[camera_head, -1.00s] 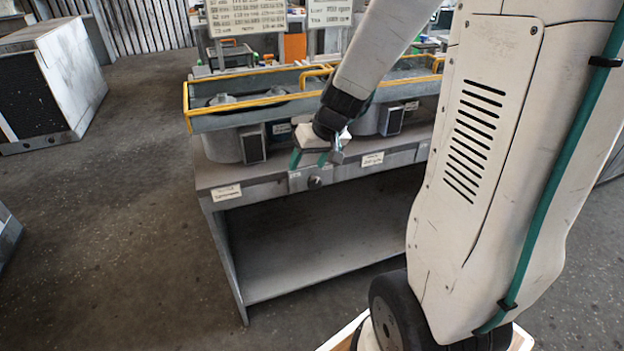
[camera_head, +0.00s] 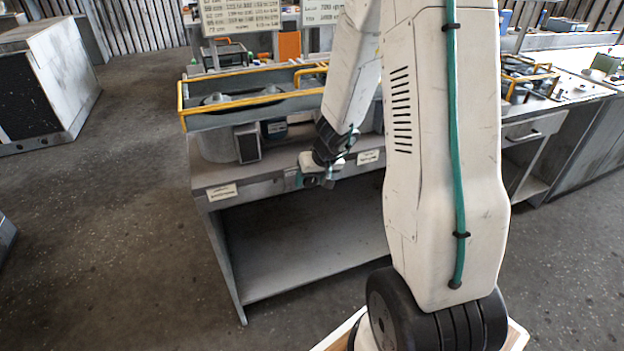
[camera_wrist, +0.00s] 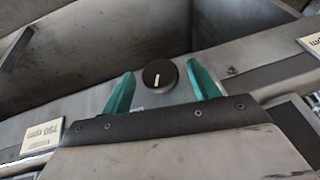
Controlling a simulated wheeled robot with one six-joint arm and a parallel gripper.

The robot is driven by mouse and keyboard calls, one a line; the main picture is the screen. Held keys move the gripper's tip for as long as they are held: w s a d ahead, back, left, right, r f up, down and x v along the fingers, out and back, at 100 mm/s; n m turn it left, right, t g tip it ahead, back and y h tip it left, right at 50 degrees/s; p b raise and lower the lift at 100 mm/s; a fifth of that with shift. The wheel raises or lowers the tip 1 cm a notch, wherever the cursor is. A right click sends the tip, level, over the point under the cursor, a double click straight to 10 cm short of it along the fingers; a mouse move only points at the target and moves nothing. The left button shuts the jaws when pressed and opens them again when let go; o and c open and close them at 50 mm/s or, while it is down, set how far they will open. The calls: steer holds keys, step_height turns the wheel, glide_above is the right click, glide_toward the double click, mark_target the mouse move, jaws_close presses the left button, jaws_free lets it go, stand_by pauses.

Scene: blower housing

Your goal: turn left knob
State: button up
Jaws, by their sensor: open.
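The knob (camera_wrist: 160,76) is round and black with a pale pointer line, set on the front edge of the bench. In the wrist view it lies between the two green fingertips of my gripper (camera_wrist: 162,84). The fingers are apart, with bare space on both sides of the knob. I cannot tell how deep the knob sits between them. In the head view my gripper (camera_head: 318,178) is at the bench's front edge and hides the knob.
The bench (camera_head: 225,178) carries yellow-railed trays (camera_head: 255,98) and has an open shelf (camera_head: 300,250) below. A small label (camera_head: 222,193) is on its front edge left of my gripper, another label (camera_head: 368,157) right.

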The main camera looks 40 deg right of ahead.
steer(key=c, duration=1)
steer(key=shift+o, duration=0.2)
steer(key=shift+f, duration=0.1)
steer(key=y, duration=0.1)
steer(key=t+y, duration=0.1)
steer(key=y, duration=0.1)
steer(key=m+y, duration=0.1)
steer(key=y, duration=0.1)
steer(key=shift+s+d+f+t, duration=0.1)
steer(key=shift+d+f+t, duration=0.05)
steer(key=shift+d+t, duration=0.25)
steer(key=y, duration=0.1)
steer(key=m+t+y, duration=0.1)
steer(key=y, duration=0.1)
steer(key=t+y, duration=0.1)
steer(key=y, duration=0.1)
steer(key=shift+d+f+m, duration=0.15)
steer(key=shift+f+m, duration=0.15)
steer(key=shift+t, duration=0.3)
